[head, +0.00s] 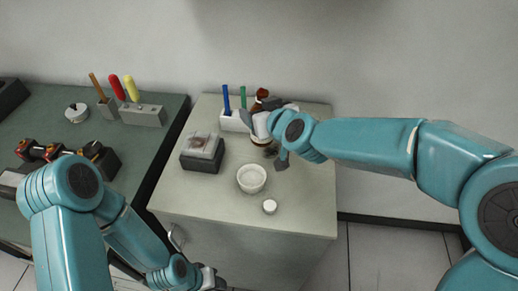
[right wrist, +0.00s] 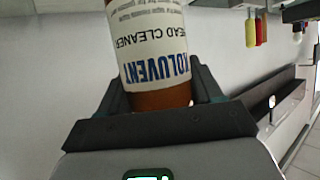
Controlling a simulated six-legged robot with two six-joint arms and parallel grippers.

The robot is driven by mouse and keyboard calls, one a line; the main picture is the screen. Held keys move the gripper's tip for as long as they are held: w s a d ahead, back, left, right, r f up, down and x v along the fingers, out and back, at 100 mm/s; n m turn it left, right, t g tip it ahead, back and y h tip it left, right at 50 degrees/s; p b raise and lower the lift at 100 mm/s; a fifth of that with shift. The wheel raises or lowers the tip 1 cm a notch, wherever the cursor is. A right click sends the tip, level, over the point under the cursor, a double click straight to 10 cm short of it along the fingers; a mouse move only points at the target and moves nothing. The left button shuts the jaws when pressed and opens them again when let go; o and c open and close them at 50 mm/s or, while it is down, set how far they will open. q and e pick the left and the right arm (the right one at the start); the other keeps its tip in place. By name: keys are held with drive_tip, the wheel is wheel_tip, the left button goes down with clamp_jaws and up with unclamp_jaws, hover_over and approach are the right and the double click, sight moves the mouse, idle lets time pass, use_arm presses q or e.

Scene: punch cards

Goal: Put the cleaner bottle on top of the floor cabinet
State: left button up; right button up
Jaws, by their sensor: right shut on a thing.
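The cleaner bottle (right wrist: 152,50) is amber with a white label reading "HEAD CLEANER"; the label appears upside down in the right wrist view. My right gripper (head: 266,138) is shut on the bottle's amber part, near the top of the label. In the head view the bottle is mostly hidden by the gripper, over the back of the floor cabinet's pale top (head: 208,201). I cannot tell whether its base touches the top. My left gripper (head: 212,281) is low in front of the cabinet, and its jaws are unclear.
On the cabinet are a white bowl (head: 251,178), a small white cup (head: 269,206), a dark box with a light top (head: 202,151) and a white pen holder (head: 233,122). A green bench (head: 60,105) with tools stands left. The cabinet's front right is clear.

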wheel_tip(320, 180, down, 8)
drive_tip(key=shift+r+b, duration=0.25)
drive_tip(key=shift+b, duration=0.85)
drive_tip(key=shift+f, duration=0.45)
use_arm(q)
wheel_tip(320, 180, down, 4)
drive_tip(key=shift+r, duration=0.25)
use_arm(e)
drive_tip(key=shift+s, duration=0.1)
drive_tip(key=shift+f, duration=0.2)
drive_tip(key=o, duration=1.3)
drive_tip(key=shift+c, duration=0.2)
use_arm(q)
drive_tip(key=shift+f, duration=0.15)
use_arm(e)
drive_tip(key=shift+r, duration=0.15)
